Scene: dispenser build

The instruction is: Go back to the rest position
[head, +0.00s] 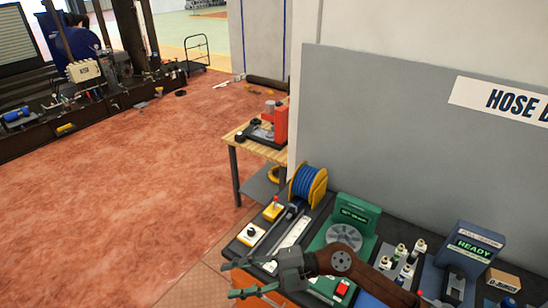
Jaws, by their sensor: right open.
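My right gripper (231,279) shows at the bottom centre of the head view, its dark arm coming in from the lower right. Its two greenish fingers are spread apart and point left, with nothing between them. It appears in front of the near left edge of the workbench (405,233); its exact height above it is hard to tell. My left gripper is not in view.
The bench carries a green machine (357,218), a blue hose reel (307,186), a rack of small bottles (400,258) and a blue "READY" unit (470,250). A grey panel (420,130) stands behind. A wooden table (258,148) is farther back. Red floor (130,190) at left is open.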

